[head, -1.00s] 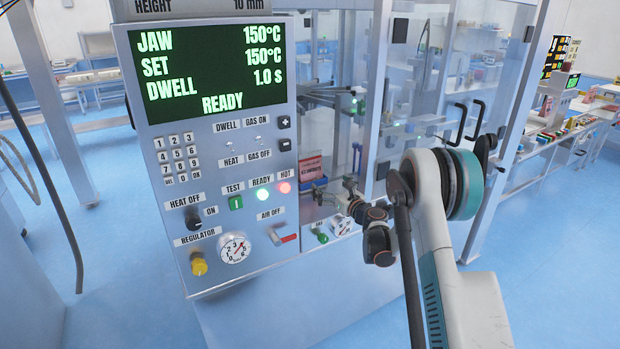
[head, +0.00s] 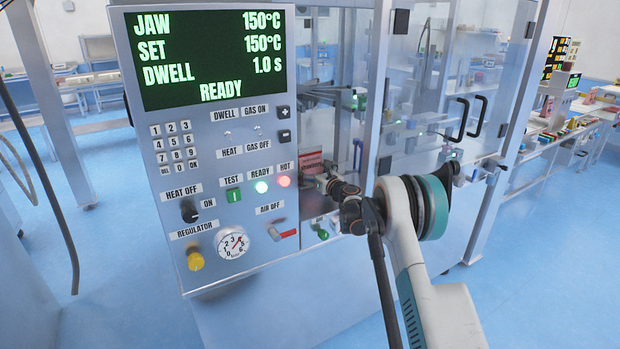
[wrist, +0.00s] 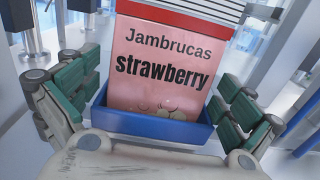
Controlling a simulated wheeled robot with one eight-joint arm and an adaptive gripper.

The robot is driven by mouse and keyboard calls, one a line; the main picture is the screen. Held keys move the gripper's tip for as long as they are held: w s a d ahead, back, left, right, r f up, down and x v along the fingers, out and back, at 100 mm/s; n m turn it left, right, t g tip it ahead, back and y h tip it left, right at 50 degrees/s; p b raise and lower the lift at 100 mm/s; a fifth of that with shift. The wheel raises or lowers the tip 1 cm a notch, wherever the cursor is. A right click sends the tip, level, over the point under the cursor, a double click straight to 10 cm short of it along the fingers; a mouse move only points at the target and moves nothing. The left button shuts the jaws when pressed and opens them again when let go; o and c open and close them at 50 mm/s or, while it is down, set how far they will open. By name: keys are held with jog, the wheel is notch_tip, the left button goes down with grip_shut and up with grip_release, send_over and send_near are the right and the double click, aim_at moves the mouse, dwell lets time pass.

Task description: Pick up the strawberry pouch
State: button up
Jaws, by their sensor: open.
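The strawberry pouch (wrist: 165,65) is pink with dark lettering reading "Jambrucas strawberry" and a red striped band at its top. It stands upright in a blue holder (wrist: 150,124). In the head view the pouch (head: 312,158) is small and partly hidden behind my arm. My gripper (wrist: 158,95) is open in the wrist view, with one green-padded finger on each side of the pouch and holder. The fingers appear apart from the pouch. In the head view my gripper (head: 322,182) is at the pouch's lower front, beside the machine panel.
A control panel (head: 210,150) with a display, keypad, knobs and gauge stands close on the left. A red lever (head: 285,233) sticks out low on it. Clear enclosure doors with black handles (head: 467,118) stand to the right. Metal posts (wrist: 30,35) rise behind the holder.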

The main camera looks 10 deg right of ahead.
jog(key=shift+w+a+r, duration=0.1)
jog(key=shift+w, duration=0.5)
jog(key=c, duration=1)
